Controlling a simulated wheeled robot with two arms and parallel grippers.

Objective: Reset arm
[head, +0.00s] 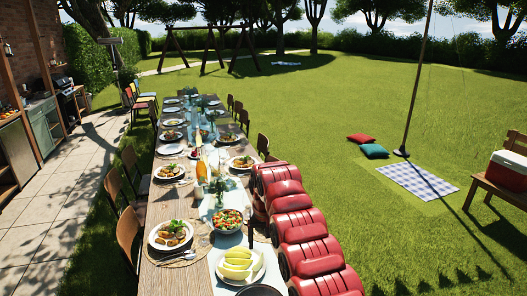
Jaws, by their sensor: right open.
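My right arm, a row of red segments with dark parts between them, reaches up from the bottom right along the right edge of the long table (159,245). My right gripper (257,213) is partly hidden and small near the arm's far end, beside the table's right edge. It is open, and I see nothing held in it. My left arm and left gripper are not in view.
Close to the arm are a plate of bananas (238,264), a salad bowl (227,221) and a plated meal (171,234). A bottle (201,167) stands farther back. Wooden chairs (128,232) line the table. Open lawn (330,105) lies to the right.

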